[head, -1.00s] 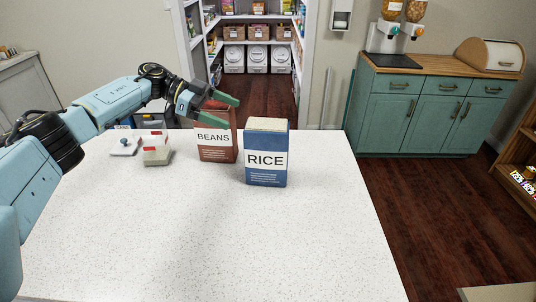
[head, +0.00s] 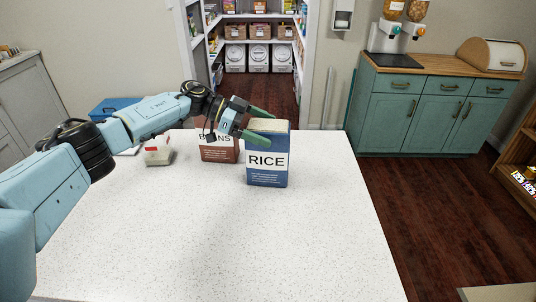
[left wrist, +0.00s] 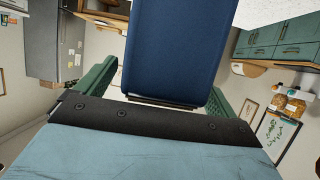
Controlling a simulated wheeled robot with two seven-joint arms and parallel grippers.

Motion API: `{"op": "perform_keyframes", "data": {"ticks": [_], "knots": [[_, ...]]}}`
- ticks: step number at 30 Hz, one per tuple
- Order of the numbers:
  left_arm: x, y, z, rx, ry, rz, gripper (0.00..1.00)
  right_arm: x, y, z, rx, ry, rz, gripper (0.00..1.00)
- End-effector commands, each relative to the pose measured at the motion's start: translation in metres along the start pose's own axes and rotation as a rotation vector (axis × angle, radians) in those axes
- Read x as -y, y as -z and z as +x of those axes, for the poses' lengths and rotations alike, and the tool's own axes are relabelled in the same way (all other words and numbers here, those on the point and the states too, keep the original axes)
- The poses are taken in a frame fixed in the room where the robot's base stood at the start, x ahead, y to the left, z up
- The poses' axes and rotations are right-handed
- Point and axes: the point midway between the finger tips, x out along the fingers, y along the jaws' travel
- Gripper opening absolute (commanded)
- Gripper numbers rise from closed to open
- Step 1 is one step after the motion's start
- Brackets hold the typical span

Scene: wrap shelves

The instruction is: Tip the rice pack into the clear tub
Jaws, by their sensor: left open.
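The rice pack (head: 268,170) is a blue upright box with a pale top, standing on the white counter. My left gripper (head: 272,127) is open at the pack's upper part. In the left wrist view the blue pack (left wrist: 172,45) lies between the two spread green fingers (left wrist: 160,88), with gaps at the sides. I cannot make out a clear tub for certain. A small pale container with a red mark (head: 158,157) stands at the counter's far left, partly behind my arm. My right gripper is not in view.
A brown beans pack (head: 220,154) stands just left of the rice pack, partly hidden by my gripper. A blue box (head: 112,106) is beyond the counter. The counter's (head: 220,240) front and middle are clear. A green cabinet (head: 425,112) stands at the back right.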

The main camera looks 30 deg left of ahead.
Motion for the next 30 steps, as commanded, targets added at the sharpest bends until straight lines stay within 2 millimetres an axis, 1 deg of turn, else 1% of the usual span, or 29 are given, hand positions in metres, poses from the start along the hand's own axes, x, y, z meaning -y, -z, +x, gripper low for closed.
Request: {"op": "perform_keyframes", "data": {"ticks": [1,2,22,30], "knots": [[0.0000,-0.0003,-0.0003,0.000,0.000,0.000,0.94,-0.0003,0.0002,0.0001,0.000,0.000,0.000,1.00],[0.0000,-0.0003,-0.0003,0.000,0.000,0.000,0.90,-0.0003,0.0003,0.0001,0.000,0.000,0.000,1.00],[-0.0001,-0.0001,-0.0008,0.000,0.000,0.000,0.02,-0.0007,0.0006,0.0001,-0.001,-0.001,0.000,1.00],[0.0007,0.0049,-0.0025,-0.005,0.002,0.003,0.02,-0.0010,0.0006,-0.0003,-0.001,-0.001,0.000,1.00]]}}
